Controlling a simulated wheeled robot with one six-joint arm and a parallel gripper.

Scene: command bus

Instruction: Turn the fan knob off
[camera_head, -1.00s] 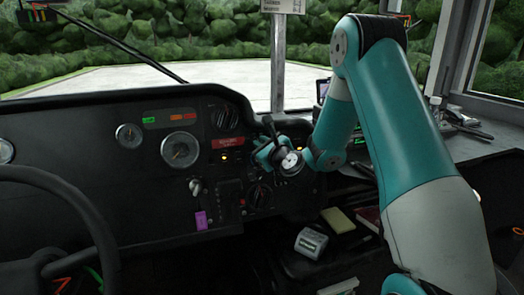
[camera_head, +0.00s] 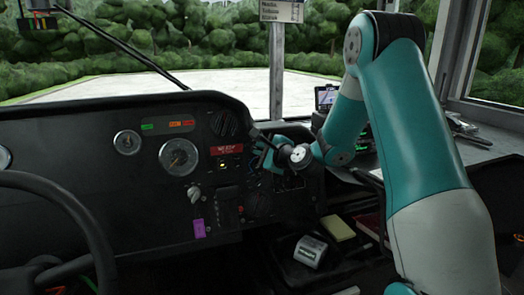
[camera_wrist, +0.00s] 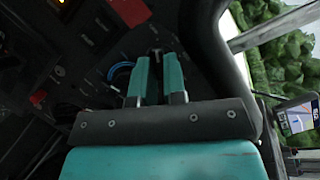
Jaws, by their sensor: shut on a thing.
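My gripper (camera_head: 262,152) is at the right part of the dark dashboard panel, below the right end of the dash top. In the wrist view the two teal fingers of my gripper (camera_wrist: 157,72) are close together around a small dark knob (camera_wrist: 155,52). It appears to be the fan knob, but its marking and setting cannot be read. In the head view my gripper and wrist hide it. Another dark rotary knob (camera_head: 258,204) sits lower on the panel, clear of my gripper.
A steering wheel (camera_head: 70,215) stands at the left. A red label (camera_head: 227,149) and a round gauge (camera_head: 179,157) are left of my gripper. A grey box (camera_head: 310,250) and a yellow block (camera_head: 338,228) lie below. A small screen (camera_head: 327,97) stands behind my arm.

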